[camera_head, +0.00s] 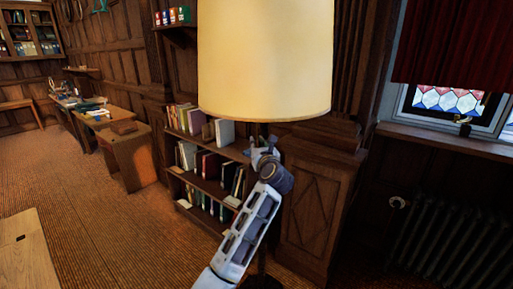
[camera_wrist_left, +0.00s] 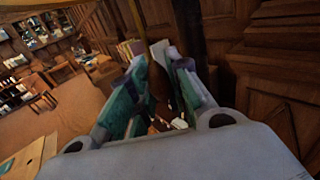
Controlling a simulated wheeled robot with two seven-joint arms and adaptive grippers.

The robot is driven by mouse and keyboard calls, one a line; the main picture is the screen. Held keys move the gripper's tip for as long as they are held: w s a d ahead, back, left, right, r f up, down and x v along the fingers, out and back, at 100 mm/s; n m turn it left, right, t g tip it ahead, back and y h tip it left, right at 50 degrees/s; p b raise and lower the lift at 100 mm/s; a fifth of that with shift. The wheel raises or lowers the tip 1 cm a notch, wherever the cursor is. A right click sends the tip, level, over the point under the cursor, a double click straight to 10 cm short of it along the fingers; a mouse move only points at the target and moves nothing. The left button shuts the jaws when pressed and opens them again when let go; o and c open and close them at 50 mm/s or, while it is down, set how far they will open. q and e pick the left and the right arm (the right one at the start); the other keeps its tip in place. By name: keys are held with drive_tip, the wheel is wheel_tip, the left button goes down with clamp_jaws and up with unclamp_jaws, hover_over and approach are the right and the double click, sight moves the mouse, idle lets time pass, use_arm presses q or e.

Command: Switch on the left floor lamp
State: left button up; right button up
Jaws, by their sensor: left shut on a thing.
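The floor lamp stands close in front of me in the head view, with a large cream shade (camera_head: 265,60) that looks bright and warm. I cannot tell for sure whether it is lit. Its dark pole (camera_head: 262,264) shows low down, partly behind my left arm. My left gripper (camera_head: 264,146) is just under the shade, at the upper part of the lamp, and is shut on it. In the left wrist view the gripper's fingers (camera_wrist_left: 163,72) point ahead with a narrow gap between them. The exact part held is hidden. My right gripper is in neither view.
A bookcase (camera_head: 207,160) with books stands behind the lamp, against carved wood panelling. A radiator (camera_head: 455,240) is under the window sill (camera_head: 450,142) at the right. Desks (camera_head: 105,118) stand along the left wall. Open carpet (camera_head: 110,225) lies at the left, with a wooden surface (camera_head: 27,258) at the near left.

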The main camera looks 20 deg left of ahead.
use_arm(q)
drive_tip(key=shift+f+b, duration=0.5)
drive_tip(key=shift+f, duration=0.35)
idle(0.3)
drive_tip(key=o, duration=0.9)
drive_tip(key=shift+r, duration=0.1)
drive_tip(key=shift+v, duration=4)
drive_tip(key=shift+r, duration=0.1)
